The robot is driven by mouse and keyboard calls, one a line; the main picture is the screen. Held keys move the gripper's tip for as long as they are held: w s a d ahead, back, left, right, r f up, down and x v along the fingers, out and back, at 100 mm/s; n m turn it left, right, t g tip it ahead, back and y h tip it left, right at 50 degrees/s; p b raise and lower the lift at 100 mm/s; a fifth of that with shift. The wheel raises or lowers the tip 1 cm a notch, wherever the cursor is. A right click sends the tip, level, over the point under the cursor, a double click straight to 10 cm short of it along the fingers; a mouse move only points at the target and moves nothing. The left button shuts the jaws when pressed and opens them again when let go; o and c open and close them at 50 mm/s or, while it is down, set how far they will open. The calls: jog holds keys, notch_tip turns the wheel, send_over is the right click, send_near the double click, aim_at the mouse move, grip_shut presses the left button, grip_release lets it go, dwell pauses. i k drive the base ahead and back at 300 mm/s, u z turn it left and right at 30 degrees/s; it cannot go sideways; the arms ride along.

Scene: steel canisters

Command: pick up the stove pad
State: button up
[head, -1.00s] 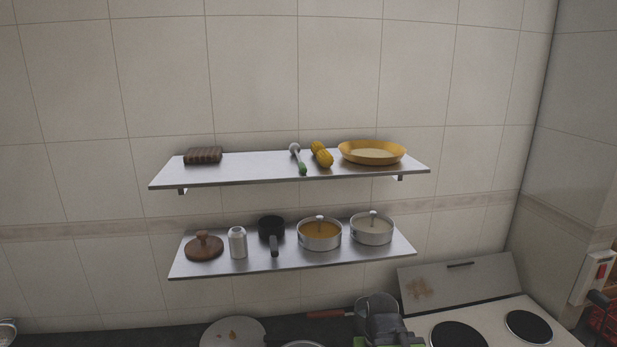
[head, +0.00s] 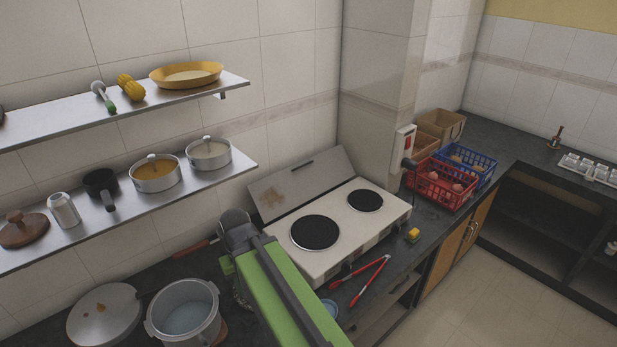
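I cannot say for certain which thing is the stove pad. A small yellow block with a dark green edge (head: 412,235) lies on the dark counter just right of the stove. A sliver of a dark thing shows at the left edge of the upper shelf, mostly cut off. The two round black plates (head: 315,232) on the stove look like part of it. My green arm reaches up from the bottom centre and ends in a grey joint in front of the stove's left side. No gripper fingers show.
The white stove (head: 345,245) has its lid (head: 300,185) raised. Red tongs (head: 360,280) lie at its front right. A steel pot (head: 185,315) and a round lid (head: 105,318) are at left. Crowded shelves hang above. Red (head: 440,185) and blue baskets stand at the right.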

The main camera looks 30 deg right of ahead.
aim_at(414, 235)
jog(key=z, duration=4.85)
jog(key=i, duration=0.05)
jog(key=u, duration=3.15)
